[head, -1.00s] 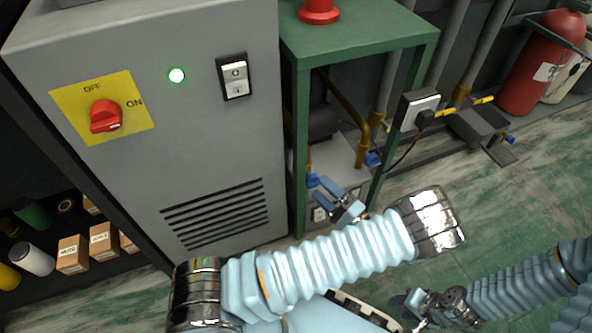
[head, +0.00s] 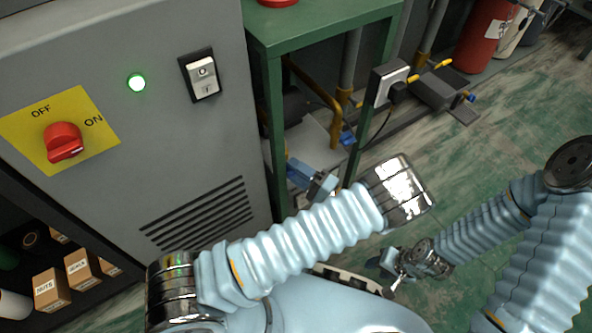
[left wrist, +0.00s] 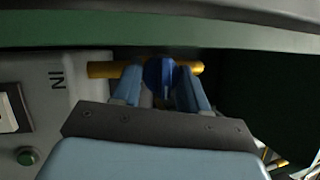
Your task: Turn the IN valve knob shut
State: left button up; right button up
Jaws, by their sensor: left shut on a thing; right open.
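The IN valve knob (left wrist: 160,76) is blue and sits on a brass pipe (left wrist: 103,70), beside the IN lettering (left wrist: 57,80) on a pale unit. In the left wrist view my left gripper (left wrist: 162,88) has one finger on each side of the knob and is shut on it. In the head view my left gripper (head: 312,183) reaches low under the green table, and the knob is hard to make out there. My right gripper (head: 386,270) is open and empty, low over the floor, partly behind my left arm.
A green table frame (head: 330,22) stands over the valve unit, its legs close to my left gripper. A grey cabinet (head: 140,130) with a red switch (head: 63,141) is at left. Another blue knob (head: 347,138) shows behind. Green floor (head: 470,165) is open at right.

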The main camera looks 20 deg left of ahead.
pick_arm(q)
jog(key=shift+c, duration=0.5)
jog(key=n, duration=0.1)
jog(key=n+h+p, duration=0.1)
jog(key=shift+r+n+g, duration=0.2)
jog(key=shift+n+g, duration=0.2)
jog(key=shift+d+f+n+h, duration=0.1)
jog(key=shift+n+h, duration=0.2)
jog(key=shift+n, duration=0.5)
jog(key=o, duration=1)
jog(key=shift+o, duration=0.2)
